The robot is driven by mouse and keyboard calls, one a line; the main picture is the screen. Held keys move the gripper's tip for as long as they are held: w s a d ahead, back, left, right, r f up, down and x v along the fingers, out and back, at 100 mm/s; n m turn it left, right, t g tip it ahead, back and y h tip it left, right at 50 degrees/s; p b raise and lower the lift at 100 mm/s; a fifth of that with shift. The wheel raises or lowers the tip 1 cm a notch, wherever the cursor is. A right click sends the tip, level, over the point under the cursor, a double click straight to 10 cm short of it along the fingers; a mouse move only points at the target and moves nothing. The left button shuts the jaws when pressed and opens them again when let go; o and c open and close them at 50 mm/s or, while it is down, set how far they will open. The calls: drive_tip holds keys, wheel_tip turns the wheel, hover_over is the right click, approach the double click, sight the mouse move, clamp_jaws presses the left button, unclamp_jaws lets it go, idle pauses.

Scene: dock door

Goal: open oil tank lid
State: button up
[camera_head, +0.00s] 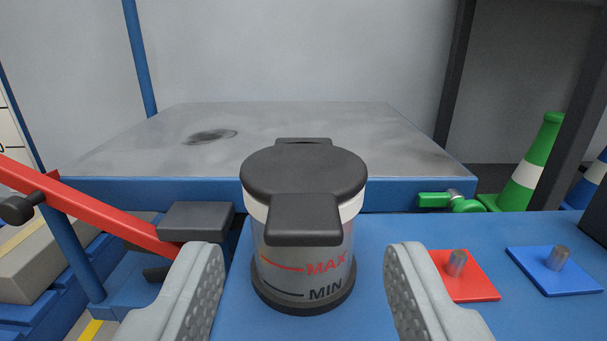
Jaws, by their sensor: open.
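The oil tank (302,262) is a clear cylinder with red MAX and black MIN marks, upright on a blue surface. Its dark grey lid (303,172) sits on top, over a white rim, with one tab toward me and another at the back. The lid looks closed. My gripper (305,268) is open and empty. Its two grey fingers stand to the left and right of the tank, nearer to me, with a gap on each side. I cannot tell how far the fingertips are from the tank.
A red lever (95,212) with a dark block is at the left. A red plate (462,275) and a blue plate (554,270), each with a metal peg, lie at the right. A green valve handle (449,201) and green cone (527,165) stand behind. A grey platform (300,115) is at the back.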

sight(303, 240)
drive_tip(key=shift+w, duration=1.65)
clamp_jaws()
